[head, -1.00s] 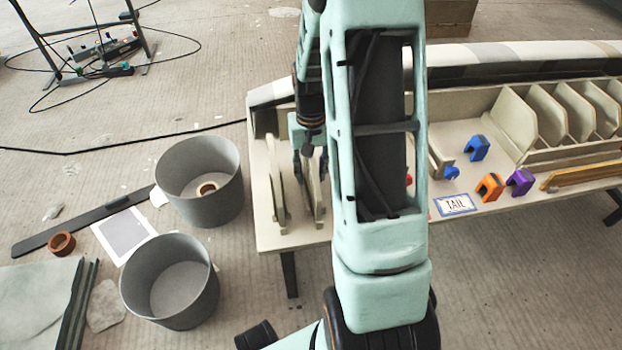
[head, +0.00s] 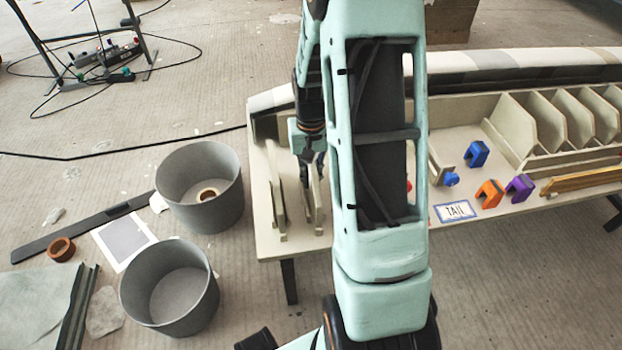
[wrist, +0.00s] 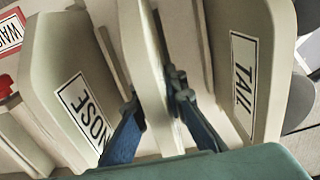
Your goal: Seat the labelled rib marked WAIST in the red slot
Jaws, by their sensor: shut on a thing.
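My gripper (wrist: 157,95) is shut on a pale beige rib (wrist: 148,70), with one blue finger on each side of it. No label shows on the held rib's visible edge. A rib labelled NOSE (wrist: 70,85) stands to its left in the wrist view, and a rib labelled TAIL (wrist: 262,65) to its right. In the head view my gripper (head: 313,167) is over the held rib (head: 314,203) at the bench's left end; another rib (head: 275,190) stands beside it. A red-bordered card (wrist: 10,33), partly cut off, begins "WAI". The red slot is not clearly visible.
A blue-bordered TAIL card (head: 455,211) lies on the bench near blue (head: 477,153), orange (head: 489,193) and purple (head: 519,187) clips. Several upright panels (head: 545,118) stand at the right. Two grey buckets (head: 222,205) (head: 205,310) stand on the floor at left. My arm hides the bench middle.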

